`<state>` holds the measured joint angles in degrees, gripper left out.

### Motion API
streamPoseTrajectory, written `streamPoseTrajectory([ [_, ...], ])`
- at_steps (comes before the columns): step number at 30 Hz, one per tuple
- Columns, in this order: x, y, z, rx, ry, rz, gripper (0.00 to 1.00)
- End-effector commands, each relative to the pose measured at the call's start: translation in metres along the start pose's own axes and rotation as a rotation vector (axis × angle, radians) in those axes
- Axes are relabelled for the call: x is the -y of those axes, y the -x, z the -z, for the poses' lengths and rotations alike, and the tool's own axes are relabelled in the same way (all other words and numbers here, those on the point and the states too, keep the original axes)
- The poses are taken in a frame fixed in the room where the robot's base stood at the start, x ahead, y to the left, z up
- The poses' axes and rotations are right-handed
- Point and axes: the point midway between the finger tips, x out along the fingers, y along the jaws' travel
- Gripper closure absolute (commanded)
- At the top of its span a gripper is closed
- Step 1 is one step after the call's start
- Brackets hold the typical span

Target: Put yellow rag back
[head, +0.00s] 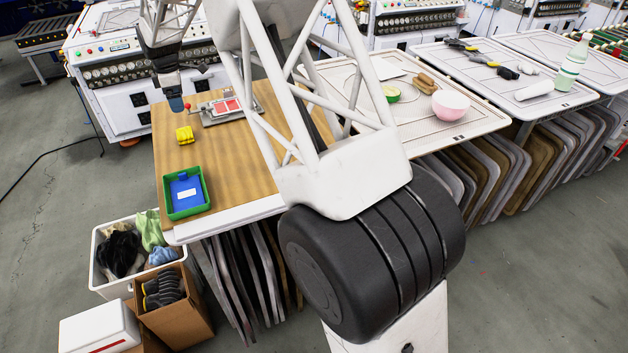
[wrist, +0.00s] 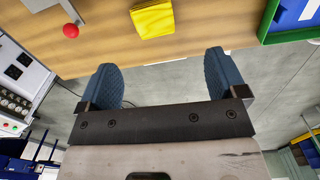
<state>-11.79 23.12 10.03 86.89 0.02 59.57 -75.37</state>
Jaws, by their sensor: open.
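The yellow rag (head: 185,135) lies folded on the wooden table top (head: 228,158) near its left edge. In the wrist view the yellow rag (wrist: 153,18) is at the top middle, beyond my fingertips. My gripper (head: 176,103) hangs above and a little behind the rag in the head view. In the wrist view my gripper (wrist: 160,66) is open, with its two blue fingers wide apart and nothing between them. The rag is apart from both fingers.
A green tray (head: 169,206) with a blue item stands in front of the rag. A red-and-grey fixture (head: 224,107) is behind it. A white bin (head: 99,270) of coloured cloths and a cardboard box (head: 178,322) stand on the floor. My arm hides part of the table.

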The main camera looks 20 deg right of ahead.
Motion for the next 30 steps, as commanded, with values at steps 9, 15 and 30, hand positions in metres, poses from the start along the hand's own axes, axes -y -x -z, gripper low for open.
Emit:
streamPoseTrajectory([
  [9,0.058,0.052,-0.038,-0.008,-0.173,-0.027,0.09],
  [15,0.104,0.082,-0.063,-0.014,-0.302,-0.044,0.09],
  [30,0.228,0.138,-0.121,-0.042,-0.623,-0.09,0.09],
])
